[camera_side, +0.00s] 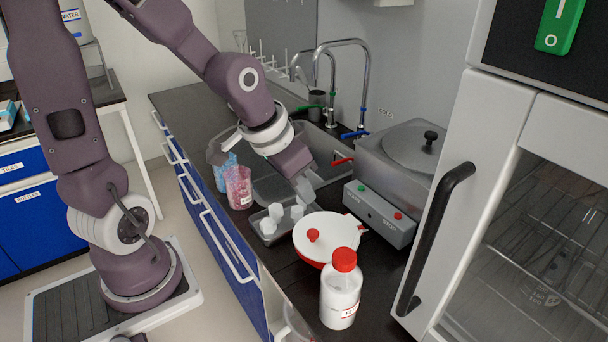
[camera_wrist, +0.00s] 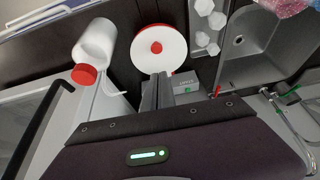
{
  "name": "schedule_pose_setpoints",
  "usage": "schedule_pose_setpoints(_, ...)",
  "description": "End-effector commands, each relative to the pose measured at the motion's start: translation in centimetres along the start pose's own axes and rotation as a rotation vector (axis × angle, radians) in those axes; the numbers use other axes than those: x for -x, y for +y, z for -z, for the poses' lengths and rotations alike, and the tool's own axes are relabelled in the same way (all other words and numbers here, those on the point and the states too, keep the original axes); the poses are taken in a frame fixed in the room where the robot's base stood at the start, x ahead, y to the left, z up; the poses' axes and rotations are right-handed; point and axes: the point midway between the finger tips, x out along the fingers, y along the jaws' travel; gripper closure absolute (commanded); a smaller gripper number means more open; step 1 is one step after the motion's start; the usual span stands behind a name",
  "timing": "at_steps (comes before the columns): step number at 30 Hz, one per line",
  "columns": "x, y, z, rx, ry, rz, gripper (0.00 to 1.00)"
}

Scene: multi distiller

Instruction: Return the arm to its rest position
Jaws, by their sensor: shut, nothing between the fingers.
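My gripper (camera_side: 306,190) is shut and empty above the dark counter (camera_side: 184,102) in the side view. It hangs just behind a small grey tray (camera_side: 268,238) with several white pieces in it, beside the white and red lidded pot (camera_side: 325,236). In the wrist view the shut fingers (camera_wrist: 157,92) point toward the same pot (camera_wrist: 160,48). Whether the fingertips touch anything beneath them I cannot tell.
A red-capped white bottle (camera_side: 341,292) stands at the counter's front. A grey boxy unit with a round lid (camera_side: 415,147) and a glass-doored cabinet (camera_side: 540,240) are on the right.

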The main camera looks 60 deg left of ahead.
Motion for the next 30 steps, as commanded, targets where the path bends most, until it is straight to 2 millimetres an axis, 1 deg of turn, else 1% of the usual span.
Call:
schedule_pose_setpoints(3,1.6,0.1,0.9,-0.003,0.007,-0.002,1.0)
schedule_pose_setpoints(5,2.3,0.1,1.1,-0.003,0.005,-0.003,1.0)
schedule_pose_setpoints(8,3.5,0.4,1.0,-0.013,0.006,0.003,1.0)
schedule_pose_setpoints(11,6.9,1.3,-1.2,-0.04,0.026,0.03,1.0)
schedule_pose_setpoints(12,8.6,1.5,-2.5,-0.043,0.037,0.036,1.0)
schedule_pose_setpoints(15,11.9,1.5,-5.8,-0.028,0.063,0.028,1.0)
schedule_pose_setpoints(18,13.7,1.0,-8.2,-0.006,0.073,0.006,1.0)
schedule_pose_setpoints(21,14.2,0.7,-9.0,0.006,0.073,-0.003,1.0)
schedule_pose_setpoints(30,14.2,0.7,-9.0,0.006,0.073,-0.003,1.0)
